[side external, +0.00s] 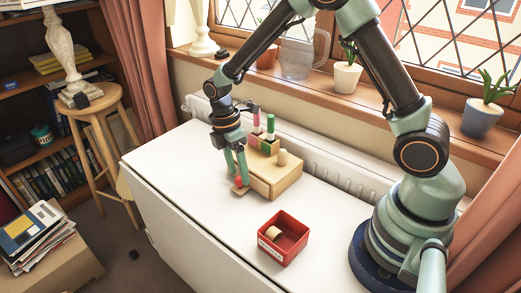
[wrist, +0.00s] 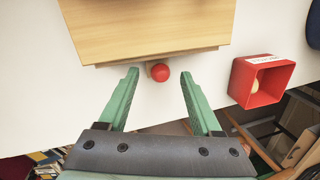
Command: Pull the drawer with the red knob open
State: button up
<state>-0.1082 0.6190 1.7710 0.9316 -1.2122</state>
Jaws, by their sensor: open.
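A light wooden drawer box (side external: 278,178) stands on the white table, and its top fills the upper part of the wrist view (wrist: 150,30). The round red knob (wrist: 160,72) sticks out from the middle of its front; it also shows low between the fingers in the side view (side external: 239,182). My gripper (wrist: 160,76) is open, with green fingertips on either side of the knob and a visible gap to each. In the side view my gripper (side external: 238,178) points down at the box's front. Only a thin strip of the drawer front shows; I cannot tell whether it is ajar.
A red open box (side external: 284,238) with a white label and a pale round item inside stands in front of the wooden box. A beige peg (side external: 283,157) and pink and green upright items (side external: 270,126) stand on or behind the wooden box. The white table (side external: 175,170) is clear to the left.

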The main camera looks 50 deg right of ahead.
jog(key=shift+s+f, duration=0.2)
jog(key=shift+f, duration=0.75)
grip_shut()
jog(key=shift+w+r, duration=0.1)
dwell(0.7)
